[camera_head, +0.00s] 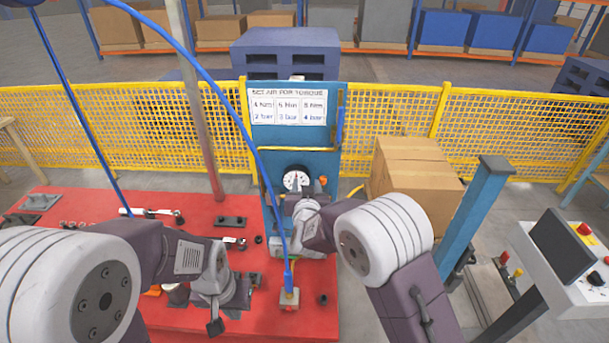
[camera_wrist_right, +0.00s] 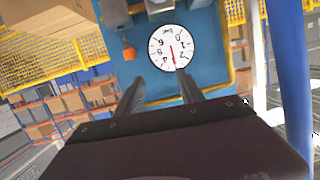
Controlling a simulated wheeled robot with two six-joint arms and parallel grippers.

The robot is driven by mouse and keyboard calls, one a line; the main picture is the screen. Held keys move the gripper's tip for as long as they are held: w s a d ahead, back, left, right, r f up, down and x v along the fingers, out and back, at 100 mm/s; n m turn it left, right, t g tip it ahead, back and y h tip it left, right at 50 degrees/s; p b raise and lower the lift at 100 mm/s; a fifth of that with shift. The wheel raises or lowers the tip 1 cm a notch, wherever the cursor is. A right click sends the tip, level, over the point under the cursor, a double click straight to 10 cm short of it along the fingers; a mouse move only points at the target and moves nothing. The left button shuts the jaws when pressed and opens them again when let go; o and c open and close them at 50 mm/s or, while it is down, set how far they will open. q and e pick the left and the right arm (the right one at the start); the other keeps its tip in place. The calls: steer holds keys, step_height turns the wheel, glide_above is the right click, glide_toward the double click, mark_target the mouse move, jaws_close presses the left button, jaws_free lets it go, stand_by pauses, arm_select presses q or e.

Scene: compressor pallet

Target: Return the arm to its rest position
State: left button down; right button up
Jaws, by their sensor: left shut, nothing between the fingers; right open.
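My right gripper (camera_wrist_right: 160,84) is open with nothing between its fingers. In its wrist view it faces a blue panel (camera_wrist_right: 218,55) with a round white gauge (camera_wrist_right: 171,47), which appears upside down, and an orange knob (camera_wrist_right: 128,53). In the head view the gauge (camera_head: 296,181) sits just beyond my right wrist, and the right gripper's fingers are mostly hidden there. My left gripper (camera_head: 215,326) is shut and empty, low over the red table (camera_head: 180,235) at the lower left.
A blue hose (camera_head: 255,150) hangs across the view to a small fitting (camera_head: 289,298) on the table. Small parts lie around my left gripper. Cardboard boxes (camera_head: 415,175) and a blue post (camera_head: 480,215) stand right; a console (camera_head: 565,260) is far right. Yellow fencing (camera_head: 490,130) runs behind.

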steer(key=shift+s+d, duration=0.1)
stand_by(0.3)
steer(key=d+f+m+h+b, duration=0.25)
steer(key=d+b, duration=0.85)
steer(key=d, duration=0.6)
steer(key=s+d+f+g, duration=0.1)
steer(key=s+f+g, duration=0.3)
steer(key=s+f, duration=0.3)
steer(key=s+d+f+n+g+y+b, duration=0.1)
steer(key=s+f+g, duration=0.4)
steer(key=s, duration=0.9)
steer(key=s+d+f+n+g+b, duration=0.1)
steer(key=s+d+f+g, duration=0.1)
steer(key=s+f+g, duration=0.3)
steer(key=s+f, duration=0.4)
steer(key=s, duration=0.2)
steer(key=shift+y, duration=0.35)
steer(key=shift+a, duration=0.15)
